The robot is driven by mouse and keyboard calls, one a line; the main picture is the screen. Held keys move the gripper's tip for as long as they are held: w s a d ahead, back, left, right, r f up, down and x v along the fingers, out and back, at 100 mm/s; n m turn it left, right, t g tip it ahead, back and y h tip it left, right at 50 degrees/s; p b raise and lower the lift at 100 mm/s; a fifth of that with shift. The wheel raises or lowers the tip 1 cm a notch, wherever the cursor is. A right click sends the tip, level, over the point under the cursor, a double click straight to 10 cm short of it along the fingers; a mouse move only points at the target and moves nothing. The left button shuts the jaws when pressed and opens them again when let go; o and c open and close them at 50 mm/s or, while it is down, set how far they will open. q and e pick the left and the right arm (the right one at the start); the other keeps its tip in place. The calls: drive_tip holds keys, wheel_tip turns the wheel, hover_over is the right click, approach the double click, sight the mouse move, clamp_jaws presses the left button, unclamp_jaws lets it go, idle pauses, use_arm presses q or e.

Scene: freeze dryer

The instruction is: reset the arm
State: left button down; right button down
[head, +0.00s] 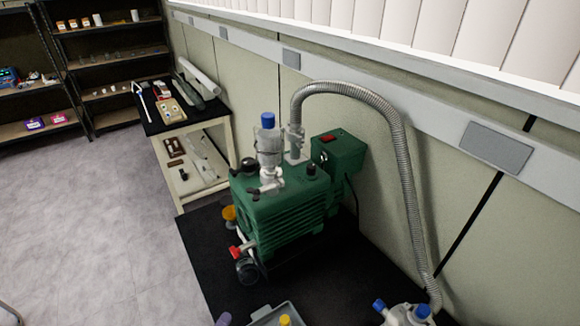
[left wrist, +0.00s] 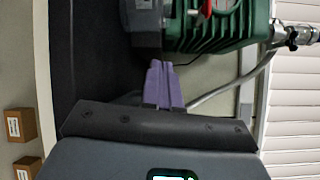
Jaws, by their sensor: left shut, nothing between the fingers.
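My left gripper (head: 223,319) shows only as a small purple tip at the bottom edge of the head view. In the left wrist view its two purple fingers (left wrist: 162,85) are together with nothing between them. They point toward the green vacuum pump (left wrist: 215,30), which fills the top of that view, and appear apart from it. In the head view the pump (head: 275,205) stands on the black bench top, beyond the fingertip. My right gripper is not in view.
A grey ribbed hose (head: 408,170) arches from the pump down to blue-capped glassware (head: 405,314) at the bottom right. A grey tray (head: 262,316) with a yellow-capped item is near the bottom edge. A side table (head: 158,128) and shelves stand beyond. The left floor is clear.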

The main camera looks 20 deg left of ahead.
use_arm(q)
drive_tip(key=d+r+n+g, duration=0.1)
drive_tip(key=d+n, duration=0.1)
drive_tip(key=d+r+n+g, duration=0.1)
drive_tip(key=n, duration=0.1)
drive_tip(key=w+d+r+n+g, duration=0.1)
drive_tip(key=d+n, duration=0.1)
drive_tip(key=n, duration=0.1)
drive_tip(key=shift+d+g, duration=0.3)
drive_tip(key=shift+g, duration=0.1)
drive_tip(key=s+d+n+g, duration=0.1)
drive_tip(key=s+d+r+n+g+h, duration=0.1)
drive_tip(key=n, duration=0.1)
drive_tip(key=shift+s+d+r+g, duration=0.15)
drive_tip(key=shift+s+d+g, duration=0.1)
drive_tip(key=shift+g, duration=0.15)
drive_tip(key=s+f+n+g, duration=0.2)
drive_tip(key=s+n+g, duration=0.5)
drive_tip(key=s, duration=0.3)
wheel_tip(320, 180, up, 30)
drive_tip(key=n+p, duration=0.1)
drive_tip(key=p, duration=2.8)
drive_tip(key=shift+s+d+p, duration=0.25)
drive_tip(key=shift+d+p, duration=0.05)
drive_tip(key=shift+f, duration=0.1)
